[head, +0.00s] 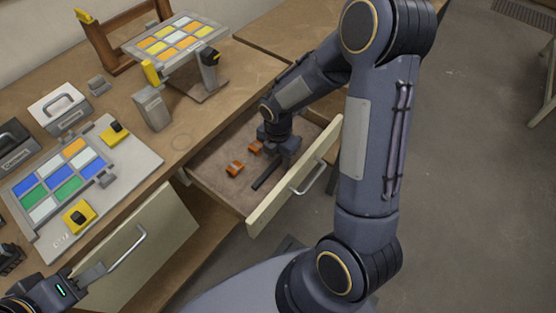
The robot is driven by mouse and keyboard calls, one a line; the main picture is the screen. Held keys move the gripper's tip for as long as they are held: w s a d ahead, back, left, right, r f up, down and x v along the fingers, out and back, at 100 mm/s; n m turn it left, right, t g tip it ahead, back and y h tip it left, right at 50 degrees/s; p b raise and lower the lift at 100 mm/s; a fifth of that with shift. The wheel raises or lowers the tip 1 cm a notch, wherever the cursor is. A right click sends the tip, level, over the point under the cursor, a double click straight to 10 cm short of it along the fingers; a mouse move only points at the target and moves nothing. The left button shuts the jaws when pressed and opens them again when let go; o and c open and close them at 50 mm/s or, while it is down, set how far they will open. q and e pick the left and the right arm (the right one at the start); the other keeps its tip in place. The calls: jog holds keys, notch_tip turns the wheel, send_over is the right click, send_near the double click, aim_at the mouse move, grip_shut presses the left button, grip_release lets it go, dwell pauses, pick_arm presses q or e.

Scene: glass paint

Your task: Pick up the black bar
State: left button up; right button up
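The black bar (264,178) lies in the open drawer, slanting down-left from under my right gripper. My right gripper (284,160) reaches down into the drawer over the bar's upper right end. The gripper hides that end, and I cannot tell whether its fingers are open or closed on the bar. My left gripper (93,273) is at the lower left, by the lower end of the handle of a cream front panel (160,240). I cannot tell whether its fingers touch the handle or are open.
Two orange pieces (235,169) lie in the drawer (213,178) left of the bar. The drawer's raised front with its handle (308,178) bounds it on the right. On the bench are a board of coloured glass panes (64,186), a tilted pane rack (172,37) and grey boxes (152,108).

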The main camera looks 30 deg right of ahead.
aim_at(278, 159)
grip_shut()
jog(key=shift+r, duration=0.15)
dwell(0.4)
jog(key=shift+r, duration=0.25)
notch_tip(278, 159, up, 2)
jog(key=shift+r, duration=0.2)
jog(key=s+r, duration=0.9)
jog(key=s, duration=0.5)
jog(key=shift+a+r, duration=0.3)
jog(key=shift+r, duration=0.1)
